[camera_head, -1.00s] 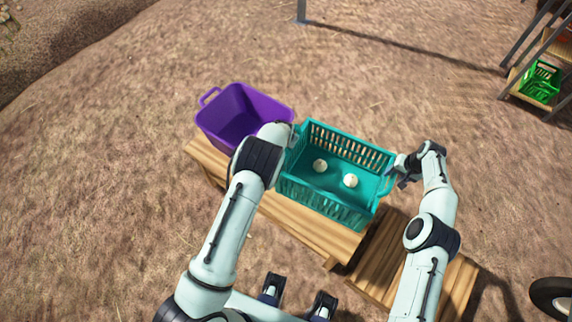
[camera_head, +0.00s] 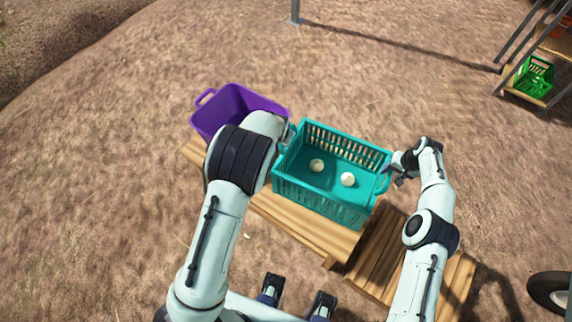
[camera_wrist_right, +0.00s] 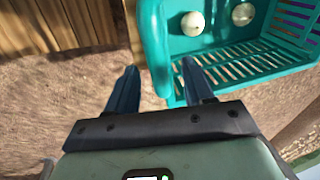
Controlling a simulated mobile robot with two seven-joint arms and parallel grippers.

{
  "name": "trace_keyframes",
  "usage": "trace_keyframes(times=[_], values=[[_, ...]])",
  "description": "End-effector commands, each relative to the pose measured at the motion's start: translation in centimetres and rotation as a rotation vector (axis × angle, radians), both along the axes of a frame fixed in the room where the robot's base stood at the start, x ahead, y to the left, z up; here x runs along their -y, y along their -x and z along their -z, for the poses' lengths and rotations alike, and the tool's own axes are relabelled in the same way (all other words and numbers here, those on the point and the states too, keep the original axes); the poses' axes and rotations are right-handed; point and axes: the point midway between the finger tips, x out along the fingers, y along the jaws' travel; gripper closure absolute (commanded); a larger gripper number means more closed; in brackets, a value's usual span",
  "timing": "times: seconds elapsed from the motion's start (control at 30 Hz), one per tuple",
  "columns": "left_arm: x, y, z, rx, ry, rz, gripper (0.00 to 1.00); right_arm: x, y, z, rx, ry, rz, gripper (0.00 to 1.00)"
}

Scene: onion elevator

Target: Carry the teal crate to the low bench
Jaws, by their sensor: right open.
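The teal crate (camera_head: 325,201) stands on a wooden bench (camera_head: 308,226) with two pale onions (camera_head: 317,165) (camera_head: 348,179) inside. My right gripper (camera_head: 399,170) is open at the crate's right end. In the right wrist view, the open fingers (camera_wrist_right: 160,80) lie on either side of the crate's end handle (camera_wrist_right: 153,48); whether they touch it is unclear. My left arm reaches to the crate's left end. Its gripper (camera_head: 287,136) is mostly hidden behind the arm, so its jaws cannot be made out. A second wooden bench (camera_head: 370,248), seemingly lower, adjoins at the front right.
A purple crate (camera_head: 235,103) stands on the bench just left of the teal crate. A rack (camera_head: 522,86) with a green crate (camera_head: 534,77) is at the far right. A wheel (camera_head: 548,290) shows at lower right. Open dirt ground lies behind the benches.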

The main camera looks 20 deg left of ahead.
Motion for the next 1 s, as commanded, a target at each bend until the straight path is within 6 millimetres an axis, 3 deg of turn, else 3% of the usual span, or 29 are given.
trace_keyframes(times=[0.5,0.7,1.0], values=[[0.0,0.0,0.0,0.000,0.000,0.000,0.48,1.8,0.9,-9.6,0.003,0.000,0.001,0.48],[0.0,0.0,0.0,0.000,0.000,0.000,0.48,2.2,1.1,-11.1,0.001,0.000,0.000,0.48],[0.0,0.0,0.0,0.001,0.000,0.000,0.48,2.2,1.1,-11.2,0.000,0.000,0.000,0.48]])
